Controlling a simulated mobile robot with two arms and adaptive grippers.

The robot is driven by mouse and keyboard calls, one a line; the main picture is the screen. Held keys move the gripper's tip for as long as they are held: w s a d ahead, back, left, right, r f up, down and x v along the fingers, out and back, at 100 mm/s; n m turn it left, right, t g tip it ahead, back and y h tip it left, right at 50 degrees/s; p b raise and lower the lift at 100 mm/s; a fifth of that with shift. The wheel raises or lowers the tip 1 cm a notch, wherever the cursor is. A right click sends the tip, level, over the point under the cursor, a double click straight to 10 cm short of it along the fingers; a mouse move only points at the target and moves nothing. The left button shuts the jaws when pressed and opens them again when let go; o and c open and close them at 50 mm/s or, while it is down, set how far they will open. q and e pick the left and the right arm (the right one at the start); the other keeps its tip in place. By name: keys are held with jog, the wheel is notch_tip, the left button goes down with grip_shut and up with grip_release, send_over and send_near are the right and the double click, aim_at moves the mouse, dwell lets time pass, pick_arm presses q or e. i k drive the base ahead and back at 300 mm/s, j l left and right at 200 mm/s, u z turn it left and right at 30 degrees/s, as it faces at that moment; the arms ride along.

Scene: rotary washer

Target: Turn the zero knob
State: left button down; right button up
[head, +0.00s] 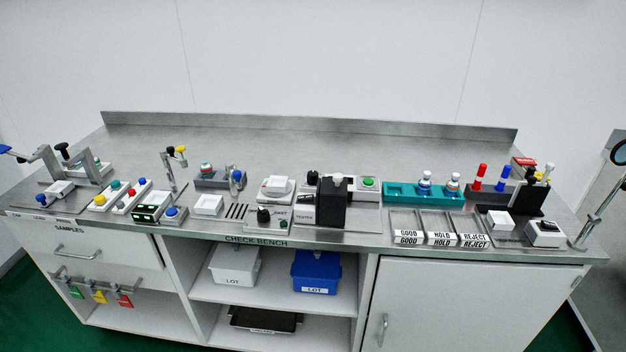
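No label reading zero can be made out at this size, so I cannot tell for certain which knob is the zero knob. A black knob (264,214) sits at the front of a small white weighing device (276,187) near the middle of the bench. Another black knob (312,178) is on the tester (302,214), left of its black block. A third dark knob (547,226) is on a small white box (544,237) at the right end. Neither of my grippers is in view, and nothing touches these knobs.
The steel bench (300,145) is clear along its back. Its front holds button boxes (131,196), a teal rack (424,194), marked trays (441,224) and a black rack (510,197). A magnifier stand (590,220) stands at the right. Bins (317,271) sit on the shelf below.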

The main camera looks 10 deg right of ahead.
aim_at(312, 176)
jog(key=i+l, duration=0.1)
jog(key=l, duration=0.25)
jog(key=i+l, duration=0.15)
jog(key=l, duration=0.25)
jog(key=i+l, duration=0.1)
jog(key=l, duration=0.25)
jog(key=i+j+z, duration=0.45)
jog(key=j, duration=0.35)
jog(key=i, duration=0.05)
